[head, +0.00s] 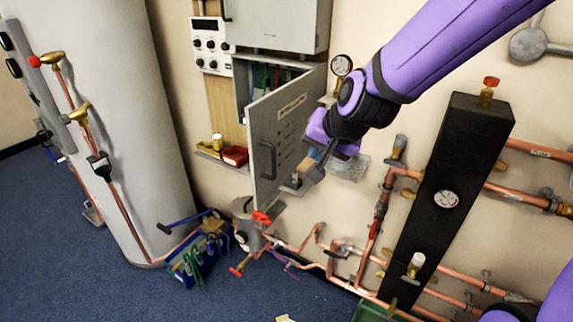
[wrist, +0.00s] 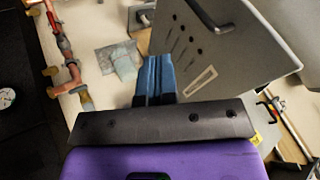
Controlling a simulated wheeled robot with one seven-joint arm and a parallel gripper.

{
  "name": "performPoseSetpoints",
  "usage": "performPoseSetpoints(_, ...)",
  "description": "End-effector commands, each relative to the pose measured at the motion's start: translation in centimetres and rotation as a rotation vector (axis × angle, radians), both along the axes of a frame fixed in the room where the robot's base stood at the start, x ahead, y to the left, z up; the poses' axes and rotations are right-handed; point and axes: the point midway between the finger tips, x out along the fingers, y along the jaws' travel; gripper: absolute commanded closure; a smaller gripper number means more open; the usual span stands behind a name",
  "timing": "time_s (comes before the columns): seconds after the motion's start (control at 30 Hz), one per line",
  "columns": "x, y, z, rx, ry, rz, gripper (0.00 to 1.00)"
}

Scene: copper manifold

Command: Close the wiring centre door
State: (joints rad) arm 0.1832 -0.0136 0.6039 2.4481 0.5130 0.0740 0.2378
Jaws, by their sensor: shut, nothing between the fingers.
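The wiring centre door (head: 285,130) is a grey panel with a dark handle and a label strip, standing open and swung out from its grey box (head: 243,85). Green and dark items show inside the box. My gripper (head: 305,167) is shut and empty, close to the right of the door's outer face. In the wrist view the blue fingers (wrist: 154,72) are together, beside the lower left edge of the door (wrist: 235,35). I cannot tell whether the fingertips touch the door.
A larger grey cabinet (head: 283,22) hangs above. A small shelf (head: 222,159) with a red box is at left. Copper pipes (head: 310,242) run below, and a black manifold block (head: 452,170) stands at right. A white cylinder (head: 105,110) fills the left.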

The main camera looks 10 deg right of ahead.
Motion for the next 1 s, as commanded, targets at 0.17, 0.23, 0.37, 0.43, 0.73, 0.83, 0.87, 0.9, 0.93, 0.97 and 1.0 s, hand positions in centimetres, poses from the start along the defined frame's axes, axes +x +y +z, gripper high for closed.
performPoseSetpoints(0.17,0.5,0.4,-0.8,0.0,0.001,0.004,1.0)
performPoseSetpoints(0.23,0.6,0.5,-1.2,-0.001,0.002,0.006,1.0)
performPoseSetpoints(0.37,1.0,0.8,-1.7,0.002,0.0,0.005,1.0)
performPoseSetpoints(0.43,1.2,0.8,-2.0,0.002,0.001,0.006,1.0)
performPoseSetpoints(0.73,2.1,1.3,-3.3,0.002,0.001,0.007,1.0)
performPoseSetpoints(0.83,2.6,1.5,-4.1,0.002,0.003,0.006,1.0)
performPoseSetpoints(0.87,2.8,1.6,-4.4,0.002,0.003,0.005,1.0)
performPoseSetpoints(0.9,3.1,1.8,-4.8,0.001,0.003,0.005,1.0)
performPoseSetpoints(0.93,3.3,1.9,-5.2,0.0,0.003,0.006,1.0)
performPoseSetpoints(0.97,3.5,2.0,-5.5,0.0,0.003,0.006,1.0)
performPoseSetpoints(1.0,3.8,2.1,-6.0,0.0,0.003,0.006,1.0)
